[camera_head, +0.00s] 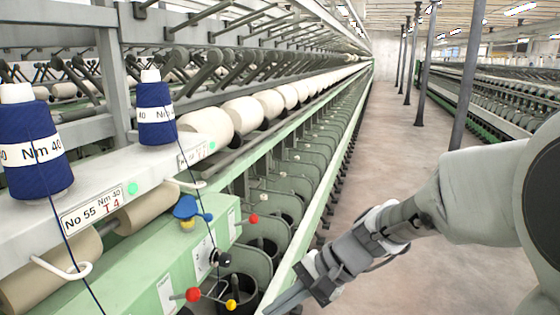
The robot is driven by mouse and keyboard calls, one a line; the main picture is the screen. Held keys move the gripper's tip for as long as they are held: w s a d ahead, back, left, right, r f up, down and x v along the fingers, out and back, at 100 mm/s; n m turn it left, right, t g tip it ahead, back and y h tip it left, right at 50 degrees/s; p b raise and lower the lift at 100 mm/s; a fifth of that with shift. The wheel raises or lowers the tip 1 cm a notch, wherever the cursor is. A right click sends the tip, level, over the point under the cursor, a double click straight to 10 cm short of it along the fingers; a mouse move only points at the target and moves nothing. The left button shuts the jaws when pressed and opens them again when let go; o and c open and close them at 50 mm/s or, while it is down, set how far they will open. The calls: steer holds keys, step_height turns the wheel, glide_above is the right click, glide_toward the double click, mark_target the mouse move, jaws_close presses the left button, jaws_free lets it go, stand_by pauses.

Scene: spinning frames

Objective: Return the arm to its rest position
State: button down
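My arm (480,185) comes in from the right edge and reaches down and to the left. My gripper (284,303) is at the bottom middle, in front of the green machine, with its fingers pointing left and running to the lower picture edge. The fingers look close together, but I cannot tell whether they are open or shut. No object shows in the gripper. My gripper is just right of the yellow ball knob (231,304), and I cannot tell whether they touch.
Blue yarn cones (36,150) (155,112) stand on the white rail (130,185) at left. Red knobs (193,294) and a black knob (224,259) stick out of the green machine (140,270). Grey posts (468,75) stand at right. The aisle floor (385,140) is clear.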

steer(key=s+d+r+n+t+h, duration=0.5)
steer(key=s+d+h, duration=0.3)
steer(key=s+d, duration=0.3)
steer(key=d+r+n, duration=0.1)
steer(key=d, duration=0.2)
steer(key=shift+r+n+h, duration=0.3)
steer(key=shift+r+n, duration=0.1)
